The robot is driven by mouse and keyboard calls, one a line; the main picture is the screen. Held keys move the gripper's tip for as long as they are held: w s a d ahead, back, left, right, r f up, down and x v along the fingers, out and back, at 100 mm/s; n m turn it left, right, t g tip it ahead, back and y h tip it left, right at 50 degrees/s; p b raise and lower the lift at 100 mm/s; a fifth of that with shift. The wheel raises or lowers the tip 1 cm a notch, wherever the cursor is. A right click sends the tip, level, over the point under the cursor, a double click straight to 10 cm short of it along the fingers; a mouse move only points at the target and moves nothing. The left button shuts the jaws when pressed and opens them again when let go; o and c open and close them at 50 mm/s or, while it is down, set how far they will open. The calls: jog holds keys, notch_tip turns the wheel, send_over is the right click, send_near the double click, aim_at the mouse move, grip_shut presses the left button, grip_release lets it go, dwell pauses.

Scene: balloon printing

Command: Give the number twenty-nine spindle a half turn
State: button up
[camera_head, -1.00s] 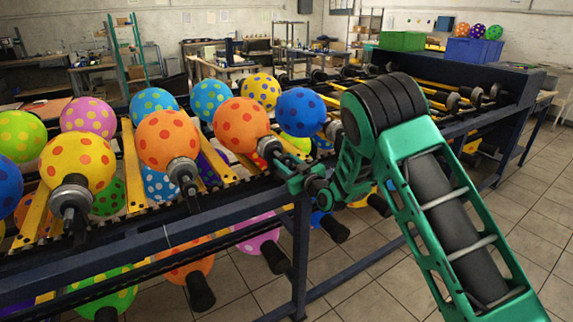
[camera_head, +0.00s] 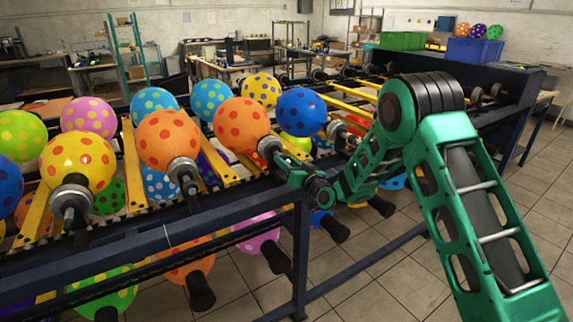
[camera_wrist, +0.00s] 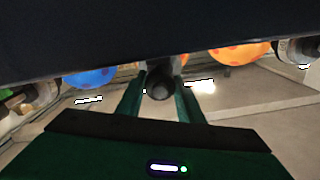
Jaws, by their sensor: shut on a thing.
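A spindle (camera_head: 268,147) carries an orange balloon with red dots (camera_head: 240,124) on the rack's near side. My gripper (camera_head: 279,162) is at the spindle's near end and shut on it. In the wrist view the dark round spindle end (camera_wrist: 160,86) sits between my two green fingers (camera_wrist: 160,98). No number is readable on any spindle, so I cannot tell from the pictures which is twenty-nine.
Neighbouring spindles hold another orange balloon (camera_head: 168,139) to the left and a blue one (camera_head: 303,111) to the right. The dark blue rack rail (camera_head: 170,236) runs below my gripper. The tiled floor (camera_head: 390,275) in front is clear.

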jog(key=m, duration=0.6)
jog(key=shift+w+d+m, duration=0.1)
jog(key=shift+d+m, duration=0.15)
jog(key=shift+m, duration=0.05)
jog(key=m, duration=0.5)
jog(key=shift+f, duration=0.1)
jog(key=shift+d+m, duration=0.1)
jog(key=shift+m, duration=0.2)
jog(key=o, duration=1.1)
jog(key=shift+f, duration=0.1)
jog(key=v, duration=1)
jog(key=shift+s+d, duration=0.1)
jog(key=shift+s, duration=0.15)
